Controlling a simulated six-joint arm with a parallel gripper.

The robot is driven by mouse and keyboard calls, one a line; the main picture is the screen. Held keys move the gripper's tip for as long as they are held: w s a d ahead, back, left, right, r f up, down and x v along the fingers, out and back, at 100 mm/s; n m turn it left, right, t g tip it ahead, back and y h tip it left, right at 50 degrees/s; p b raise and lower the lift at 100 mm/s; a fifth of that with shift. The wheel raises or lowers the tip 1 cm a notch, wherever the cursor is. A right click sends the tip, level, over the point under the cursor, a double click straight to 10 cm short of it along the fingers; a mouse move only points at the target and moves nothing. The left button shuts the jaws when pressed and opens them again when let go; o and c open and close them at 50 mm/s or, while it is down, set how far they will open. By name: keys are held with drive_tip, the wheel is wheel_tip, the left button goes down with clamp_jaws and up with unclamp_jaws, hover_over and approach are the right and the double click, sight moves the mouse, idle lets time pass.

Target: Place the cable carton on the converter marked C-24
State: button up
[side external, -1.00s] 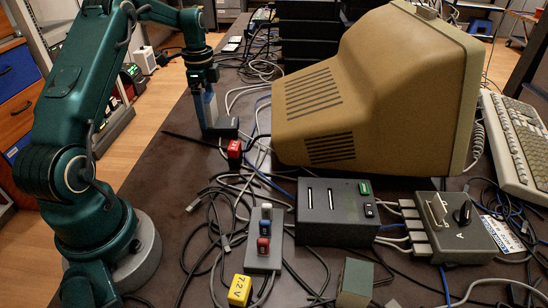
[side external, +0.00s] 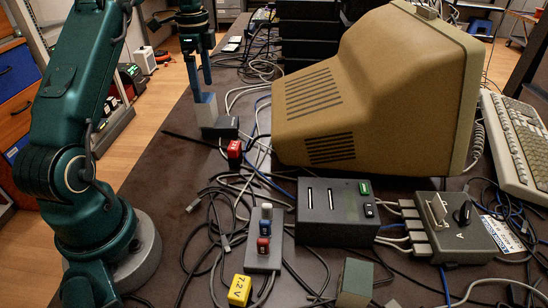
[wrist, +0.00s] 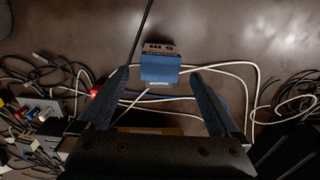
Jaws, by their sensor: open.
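A small upright blue-grey block (side external: 207,111), which looks like the cable carton, stands at or on the left part of a low dark box (side external: 226,129), likely a converter. I cannot tell whether it rests on that box or just behind it, and no C-24 marking is readable. My gripper (side external: 199,86) is open and just above the block, with its fingers pointing down. In the wrist view a blue-topped shape with pale lettering (wrist: 160,68) lies between and beyond the open fingers. A face with small ports (wrist: 158,47) adjoins it.
A red plug-like block (side external: 235,150) sits close to the dark box. Loose cables cover much of the table. A large tan monitor (side external: 370,95) stands to the right. A black slotted unit (side external: 335,205) and a grey switch box (side external: 440,225) are nearer. Bare tabletop (side external: 150,175) shows at left.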

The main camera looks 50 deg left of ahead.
drive_tip(key=s+d+r+n+t+y, duration=0.15)
drive_tip(key=d+r, duration=0.25)
drive_tip(key=d, duration=0.4)
drive_tip(key=s+d+r+n+t+h, duration=0.1)
drive_tip(key=s+d+r+n, duration=0.2)
drive_tip(key=d, duration=0.5)
drive_tip(key=s+d+f+n+t, duration=0.2)
drive_tip(key=s+d+n+t, duration=0.1)
drive_tip(key=s+d, duration=0.6)
drive_tip(key=shift+s+d+f+n, duration=0.15)
drive_tip(key=shift+s+f+n, duration=0.15)
drive_tip(key=shift+s+n, duration=0.55)
